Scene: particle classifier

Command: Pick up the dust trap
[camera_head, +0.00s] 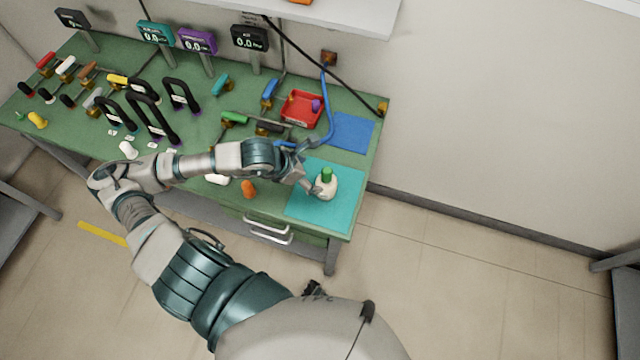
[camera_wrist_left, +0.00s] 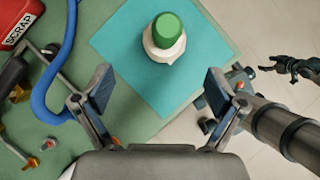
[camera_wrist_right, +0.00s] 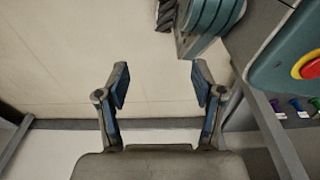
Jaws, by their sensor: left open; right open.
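A cream, rounded container with a green cap, which looks like the dust trap (camera_head: 327,188), stands on a teal mat (camera_head: 300,208) at the bench's right front corner. It also shows in the left wrist view (camera_wrist_left: 165,40), upright and ahead of the fingers. My left gripper (camera_head: 308,178) is just left of it in the head view. In its wrist view this gripper (camera_wrist_left: 157,95) is open, with nothing between its fingers. My right gripper (camera_wrist_right: 160,85) is open and empty, over bare floor in its wrist view.
A blue mat (camera_head: 352,132), a red bin (camera_head: 301,108) and a blue hose (camera_head: 328,100) lie behind the teal mat. An orange piece (camera_head: 249,189) stands to its left. Valves and black handles crowd the green bench (camera_head: 75,140) at left. Floor right of the bench is clear.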

